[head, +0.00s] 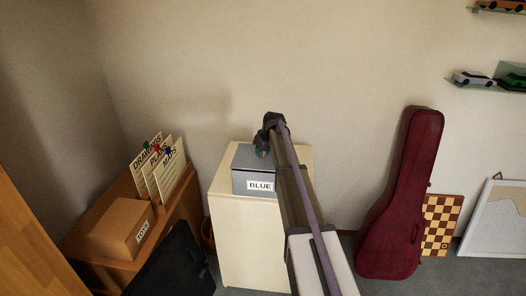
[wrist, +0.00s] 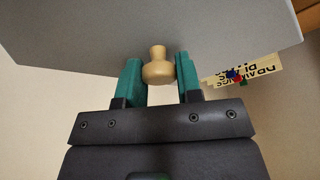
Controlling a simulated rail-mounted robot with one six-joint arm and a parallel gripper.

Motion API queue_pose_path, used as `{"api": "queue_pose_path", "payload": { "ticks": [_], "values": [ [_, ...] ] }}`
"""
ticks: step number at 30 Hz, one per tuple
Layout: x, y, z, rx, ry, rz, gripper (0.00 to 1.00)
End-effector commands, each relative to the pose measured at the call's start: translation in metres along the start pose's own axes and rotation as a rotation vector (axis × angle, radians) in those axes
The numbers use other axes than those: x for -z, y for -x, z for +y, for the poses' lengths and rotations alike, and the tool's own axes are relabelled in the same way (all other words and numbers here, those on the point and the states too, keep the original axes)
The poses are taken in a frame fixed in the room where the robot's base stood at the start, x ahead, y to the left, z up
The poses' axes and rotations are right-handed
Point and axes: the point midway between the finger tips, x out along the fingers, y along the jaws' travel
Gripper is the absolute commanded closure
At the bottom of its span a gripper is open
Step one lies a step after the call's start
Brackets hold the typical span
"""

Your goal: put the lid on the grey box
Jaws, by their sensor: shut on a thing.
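The grey box (head: 254,181) stands on a cream cabinet and has a white label reading BLUE. A flat grey lid (wrist: 225,30) with a pale wooden knob (wrist: 158,71) fills the upper part of the wrist view. My gripper (wrist: 156,64) has its teal fingers on either side of the knob and is shut on it. In the head view my gripper (head: 263,151) is at the top of the box, and a grey surface shows there. My arm covers the box's right side. I cannot tell whether the lid touches the box rim.
The cream cabinet (head: 240,240) has a little free top beside the box. To the left, a brown desk holds a cardboard box (head: 121,228) and upright cards (head: 160,168). A dark red guitar case (head: 402,200) leans on the wall at right, beside a chessboard (head: 441,222).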

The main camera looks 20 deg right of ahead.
Motion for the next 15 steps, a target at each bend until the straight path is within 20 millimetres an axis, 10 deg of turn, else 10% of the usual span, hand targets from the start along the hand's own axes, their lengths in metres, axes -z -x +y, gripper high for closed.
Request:
{"api": "queue_pose_path", "payload": {
  "ticks": [13,14,15],
  "values": [
    [-0.003,-0.0073,-0.0001,0.0,0.0,0.0,0.93],
    [-0.003,-0.0072,-0.0001,0.0,0.0,0.0,0.65],
    [-0.0029,-0.0073,0.0,0.0,0.0,0.0,0.61]
  ]
}}
